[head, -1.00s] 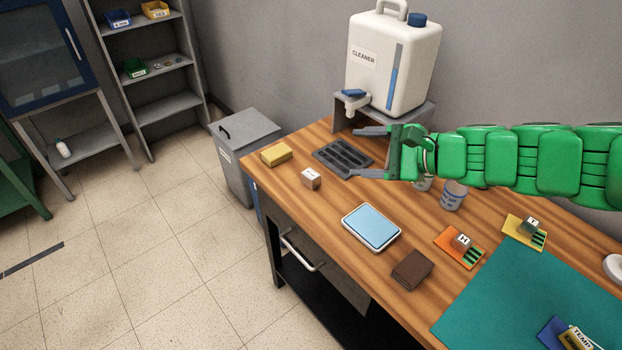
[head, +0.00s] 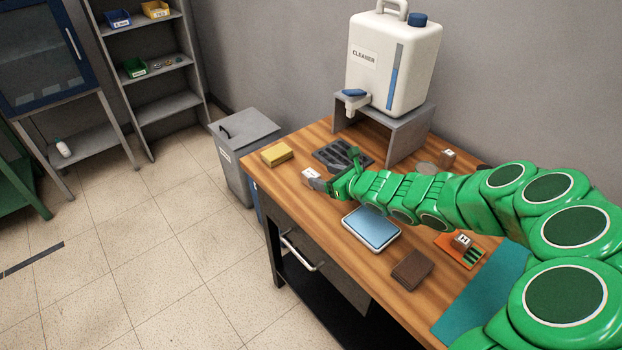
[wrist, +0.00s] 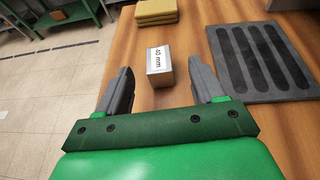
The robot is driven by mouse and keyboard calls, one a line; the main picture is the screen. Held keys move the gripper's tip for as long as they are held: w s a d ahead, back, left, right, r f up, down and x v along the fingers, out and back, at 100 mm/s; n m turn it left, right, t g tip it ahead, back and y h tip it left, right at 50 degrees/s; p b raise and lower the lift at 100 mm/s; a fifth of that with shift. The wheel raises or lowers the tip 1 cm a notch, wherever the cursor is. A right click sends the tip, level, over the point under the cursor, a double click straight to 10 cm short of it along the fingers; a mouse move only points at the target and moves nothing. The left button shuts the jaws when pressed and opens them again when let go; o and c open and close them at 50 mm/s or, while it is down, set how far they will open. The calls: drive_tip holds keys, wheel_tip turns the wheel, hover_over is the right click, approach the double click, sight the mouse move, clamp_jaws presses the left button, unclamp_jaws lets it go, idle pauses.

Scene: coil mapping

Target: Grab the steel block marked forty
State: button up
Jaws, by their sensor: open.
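The steel block (wrist: 160,68) has a pale top with a label that appears to read 40 mm in the wrist view. It stands on the wooden table near its left end, and in the head view the same block (head: 309,174) is partly covered by a finger. My gripper (wrist: 160,67) is open, its two grey fingers spread to the left and right of the block. The block sits around the gap between the fingertips, with table showing on both sides; I see no contact.
A yellow sponge-like block (head: 276,155) lies beyond the steel block. A dark slotted tray (wrist: 258,60) lies close to the right finger. A blue-topped scale (head: 371,228), a brown wallet-like item (head: 411,270) and another small block (head: 462,241) on an orange card lie nearer.

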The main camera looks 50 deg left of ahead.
sight(314, 175)
drive_tip(key=shift+a+f, duration=0.1)
drive_tip(key=shift+f, duration=0.35)
drive_tip(key=shift+s+a+f, duration=0.1)
drive_tip(key=shift+a+f, duration=0.2)
drive_tip(key=shift+a, duration=0.1)
drive_tip(key=shift+x, duration=1.55)
drive_tip(key=x, duration=0.2)
drive_tip(key=shift+s+a+f, duration=0.15)
drive_tip(key=shift+a, duration=0.7)
drive_tip(key=shift+c, duration=0.3)
drive_tip(key=c, duration=1.1)
